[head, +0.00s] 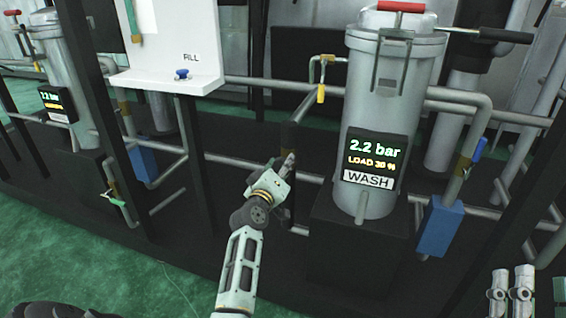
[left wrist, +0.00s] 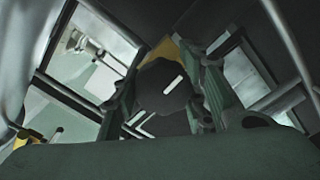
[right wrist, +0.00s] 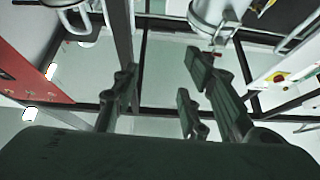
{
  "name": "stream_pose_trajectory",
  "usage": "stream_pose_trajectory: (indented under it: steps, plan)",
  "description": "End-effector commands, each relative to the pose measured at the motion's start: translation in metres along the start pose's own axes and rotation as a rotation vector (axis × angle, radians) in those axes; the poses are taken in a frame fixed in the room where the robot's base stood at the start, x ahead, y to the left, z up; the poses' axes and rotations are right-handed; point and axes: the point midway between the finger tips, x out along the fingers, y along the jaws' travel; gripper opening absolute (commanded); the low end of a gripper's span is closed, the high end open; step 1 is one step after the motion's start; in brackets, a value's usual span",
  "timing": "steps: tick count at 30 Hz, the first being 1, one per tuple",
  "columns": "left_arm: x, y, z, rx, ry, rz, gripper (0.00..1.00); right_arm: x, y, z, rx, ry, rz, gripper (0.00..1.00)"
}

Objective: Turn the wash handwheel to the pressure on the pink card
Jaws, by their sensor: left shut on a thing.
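The wash vessel (head: 387,95) is a grey cylinder with a red-handled lid. Its display (head: 374,158) reads 2.2 bar and LOAD 30 %, above a WASH label (head: 367,179). My left gripper (head: 287,163) is at the pipework left of this vessel. In the left wrist view, a dark round handwheel (left wrist: 163,85) with a white mark sits between the fingers, which are shut on it. In the head view the wheel is mostly hidden by the gripper. My right gripper (right wrist: 160,105) has its fingers spread, with nothing between them. I cannot make out a pink card.
A white FILL board (head: 170,60) with a blue knob (head: 182,74) stands left of the wash vessel. A yellow-handled valve (head: 321,92) is above my left gripper. Blue boxes (head: 440,226) and dark posts flank the pipes. Green floor (head: 120,270) is open in front at left.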

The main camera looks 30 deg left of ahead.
Motion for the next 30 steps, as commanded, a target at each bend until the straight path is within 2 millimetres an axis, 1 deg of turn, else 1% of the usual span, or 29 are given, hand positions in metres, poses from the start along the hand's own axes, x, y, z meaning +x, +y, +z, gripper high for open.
stream_pose_trajectory:
  steps: [3, 9, 14, 23, 24, 30]
  plan:
    - [0.000, 0.002, 0.002, -0.040, -0.006, 0.002, 0.13, 0.000, 0.002, 0.016, -0.004, -0.088, 0.004, 0.40]
    - [0.000, 0.002, 0.002, -0.077, -0.006, 0.003, 0.13, -0.003, 0.004, 0.033, -0.007, -0.172, 0.008, 0.40]
    - [0.000, 0.002, 0.002, -0.087, -0.006, 0.003, 0.13, -0.004, 0.005, 0.037, -0.008, -0.193, 0.009, 0.40]
    - [0.001, 0.002, 0.002, -0.088, -0.005, 0.003, 0.13, -0.004, 0.005, 0.038, -0.008, -0.194, 0.009, 0.40]
    - [0.001, 0.002, 0.002, -0.087, -0.005, 0.004, 0.41, -0.004, 0.005, 0.038, -0.008, -0.193, 0.009, 0.40]
    - [0.000, 0.002, 0.001, -0.087, -0.003, 0.003, 0.57, -0.004, 0.005, 0.037, -0.008, -0.193, 0.010, 0.40]
